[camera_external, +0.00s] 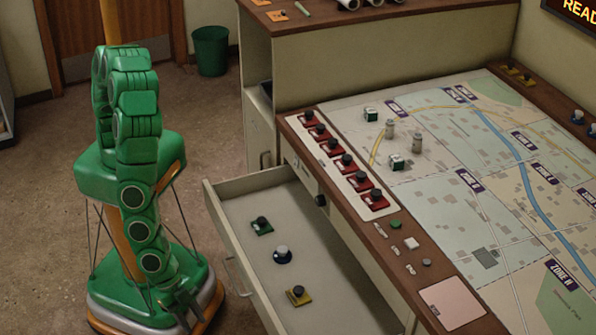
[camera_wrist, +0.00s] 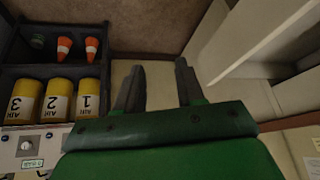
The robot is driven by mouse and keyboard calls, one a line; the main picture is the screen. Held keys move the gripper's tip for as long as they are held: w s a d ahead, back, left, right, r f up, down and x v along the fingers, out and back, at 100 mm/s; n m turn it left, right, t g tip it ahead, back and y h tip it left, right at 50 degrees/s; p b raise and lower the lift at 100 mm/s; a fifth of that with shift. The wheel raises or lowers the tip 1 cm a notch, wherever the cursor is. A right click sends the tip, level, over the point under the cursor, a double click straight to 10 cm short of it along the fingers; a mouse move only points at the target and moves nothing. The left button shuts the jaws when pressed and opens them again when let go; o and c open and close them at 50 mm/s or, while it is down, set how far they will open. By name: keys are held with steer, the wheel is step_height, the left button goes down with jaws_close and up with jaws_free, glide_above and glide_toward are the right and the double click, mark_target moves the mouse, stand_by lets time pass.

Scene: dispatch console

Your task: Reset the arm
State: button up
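My arm (camera_external: 137,130) is green with dark round joints and stands folded on my base at the left of the external view. Its lower links hang down the front. My gripper (camera_external: 187,312) is low in front of my base, left of the open drawer's front. In the wrist view, my gripper (camera_wrist: 158,68) shows two dark fingers standing apart with nothing between them. The gripper is open and empty. Part of the floor and a pale cabinet surface show beyond the fingers.
An open drawer (camera_external: 240,186) juts out close to my right, holding green, blue and yellow knobbed pieces. The console's map (camera_external: 440,150) lies beyond, beside several red knobbed pieces. A green bin (camera_external: 210,52) stands behind. Yellow canisters (camera_wrist: 58,98) and orange cones (camera_wrist: 91,48) sit in a dark shelf.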

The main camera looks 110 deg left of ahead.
steer(key=s+a+r+g+h, duration=0.2)
steer(key=a+r, duration=0.2)
steer(key=r, duration=0.7)
steer(key=s+a+r+g+h, duration=0.15)
steer(key=a+r, duration=0.25)
steer(key=r, duration=0.6)
steer(key=s+a+r+n+g+y, duration=0.1)
steer(key=s+a+r, duration=0.2)
steer(key=s+a, duration=0.5)
steer(key=s+a+r+n+g+y, duration=0.1)
steer(key=s+a+r, duration=0.3)
steer(key=s+a, duration=0.4)
steer(key=s+a+r+n+g+y, duration=0.1)
steer(key=s+a+r+n+y, duration=0.1)
steer(key=s+a, duration=0.7)
steer(key=a+r+y, duration=0.1)
steer(key=a, duration=0.7)
steer(key=shift+a+r+g, duration=0.35)
steer(key=shift+a, duration=0.05)
